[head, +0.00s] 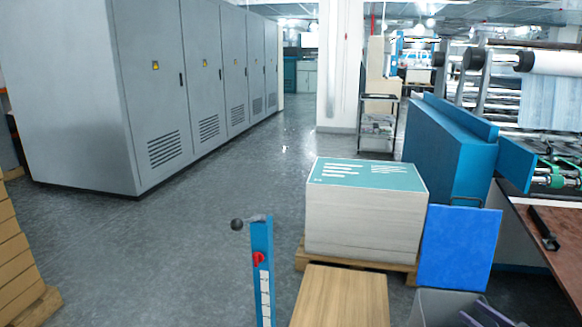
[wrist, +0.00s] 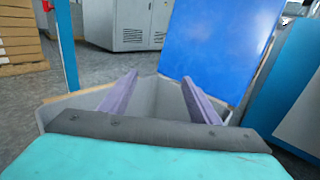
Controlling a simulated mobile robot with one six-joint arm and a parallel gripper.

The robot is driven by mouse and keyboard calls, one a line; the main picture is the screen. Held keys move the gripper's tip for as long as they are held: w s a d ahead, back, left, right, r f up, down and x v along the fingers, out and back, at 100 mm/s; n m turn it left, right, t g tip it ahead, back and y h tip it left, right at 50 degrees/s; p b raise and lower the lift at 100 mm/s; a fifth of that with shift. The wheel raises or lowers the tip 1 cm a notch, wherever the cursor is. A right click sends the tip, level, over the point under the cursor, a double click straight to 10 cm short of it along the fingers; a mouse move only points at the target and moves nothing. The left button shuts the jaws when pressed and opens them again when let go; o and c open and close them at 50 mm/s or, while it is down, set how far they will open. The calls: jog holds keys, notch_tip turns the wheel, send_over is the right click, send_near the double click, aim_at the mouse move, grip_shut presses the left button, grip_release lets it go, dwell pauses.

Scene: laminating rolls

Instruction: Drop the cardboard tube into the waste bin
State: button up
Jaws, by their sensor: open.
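The grey waste bin (head: 438,307) is at the lower right in the head view, cut off by the bottom edge. Its inner walls also show in the wrist view (wrist: 158,104). My gripper (head: 474,312) is over the bin, with its two purple fingers spread apart. In the wrist view the fingers (wrist: 160,77) are open with nothing between them, and the bin's opening lies below them. I see no cardboard tube in either view. Part of the bin's inside is hidden behind my gripper.
A blue panel (head: 457,247) stands just behind the bin. A pallet stack (head: 365,220) with a green top sheet is to the left. A wooden-topped block (head: 340,297) and a blue post (head: 262,270) stand nearer. Grey floor is clear along the cabinets (head: 160,90).

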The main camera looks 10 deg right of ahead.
jog(key=v, duration=0.8)
jog(key=shift+s+p, duration=0.2)
jog(key=shift+p, duration=0.2)
jog(key=shift+d, duration=0.1)
